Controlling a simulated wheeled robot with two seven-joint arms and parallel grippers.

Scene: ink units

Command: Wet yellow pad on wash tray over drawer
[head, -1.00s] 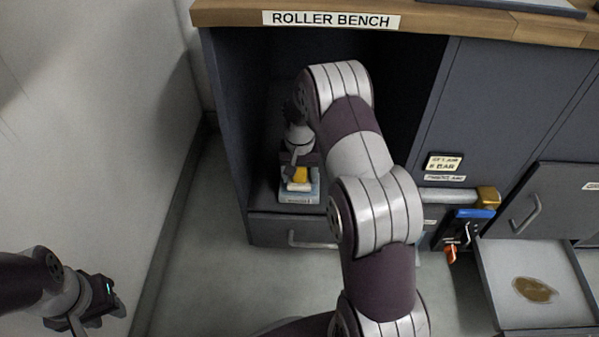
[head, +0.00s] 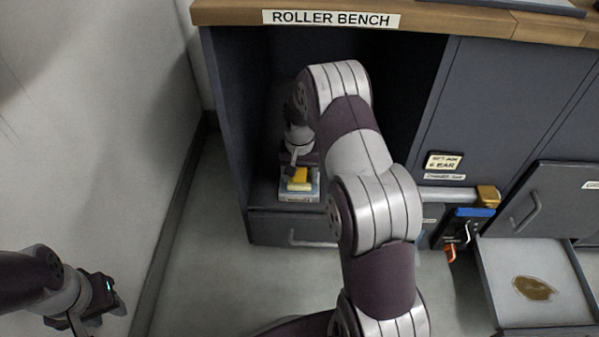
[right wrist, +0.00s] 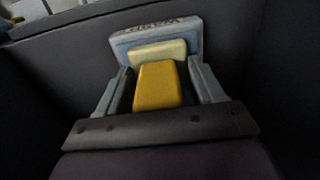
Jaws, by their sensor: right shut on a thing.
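The yellow pad (right wrist: 157,84) has an orange-yellow block on top and a pale yellow slab at its far lower side. My right gripper (right wrist: 160,88) is shut on it, with a finger on each side. In the head view the pad (head: 299,179) is at the wash tray (head: 299,197), a small pale blue-grey tray inside the open bench bay. The tray's lettered rim (right wrist: 158,30) shows beyond the pad. I cannot tell whether the pad touches the tray's bottom. My left gripper (head: 114,304) hangs empty at the lower left; its jaw opening is unclear.
The closed drawer (head: 290,230) with a handle lies below the bay. The bay's side walls and the bench top (head: 440,20) surround my right arm closely. An open drawer (head: 540,262) at the right holds a brown patch. The left floor is clear.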

